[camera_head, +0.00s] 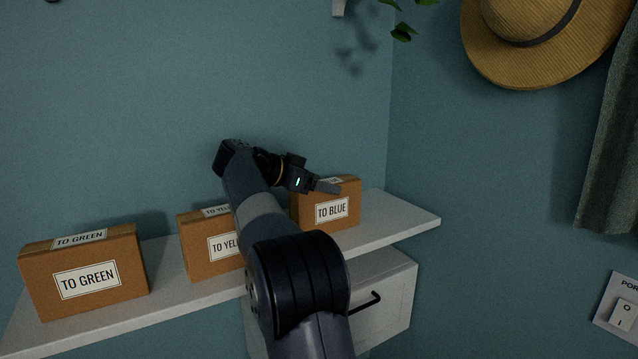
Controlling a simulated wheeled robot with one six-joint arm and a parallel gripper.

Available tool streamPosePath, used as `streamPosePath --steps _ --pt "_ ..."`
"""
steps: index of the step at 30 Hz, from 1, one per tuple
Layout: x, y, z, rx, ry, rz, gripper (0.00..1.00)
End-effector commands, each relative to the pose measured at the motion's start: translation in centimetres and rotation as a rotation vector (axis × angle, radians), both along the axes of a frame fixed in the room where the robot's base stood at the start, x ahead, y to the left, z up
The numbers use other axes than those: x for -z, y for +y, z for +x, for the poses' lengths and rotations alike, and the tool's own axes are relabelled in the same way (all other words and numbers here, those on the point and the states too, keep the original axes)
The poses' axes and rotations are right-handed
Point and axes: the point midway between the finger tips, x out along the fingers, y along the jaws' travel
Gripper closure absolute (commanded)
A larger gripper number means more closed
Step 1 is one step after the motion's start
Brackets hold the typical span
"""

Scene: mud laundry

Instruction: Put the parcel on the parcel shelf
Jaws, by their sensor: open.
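A brown parcel labelled "TO BLUE" (342,222) stands at the right on a white shelf (397,222). My gripper (326,187) is at the top of this parcel, with a dark finger overlapping its upper edge. The gripper is open, but the gap between its fingers is hard to see; I cannot tell whether it touches the parcel. A parcel labelled "TO GREEN" (85,283) stands at the left, and one labelled "TO YELLOW" (197,248), partly hidden by my arm, stands in the middle. Nothing in view is marked as the parcel shelf.
A white drawer unit (392,287) with a black handle is below the shelf. The shelf's right end is bare. A straw hat (540,50) and a grey cloth (610,150) hang at the right. A switch panel (622,310) is at the lower right.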

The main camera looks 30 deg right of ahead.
Motion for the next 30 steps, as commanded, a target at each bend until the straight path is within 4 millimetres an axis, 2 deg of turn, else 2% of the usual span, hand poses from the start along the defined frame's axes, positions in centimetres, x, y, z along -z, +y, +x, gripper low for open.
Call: streamPosePath --steps 6,11,21,24,30 --pt "-0.3 0.0 0.0 0.0 -0.002 0.0 0.29" --pt "-1.3 2.5 0.2 -0.003 -0.002 0.0 0.29" --pt "-4.1 9.0 0.6 -0.003 -0.001 0.0 0.29" --pt "-4.5 10.2 0.7 -0.002 -0.001 -0.001 0.29" --pt "-4.9 11.1 0.7 0.0 0.0 0.0 0.29"
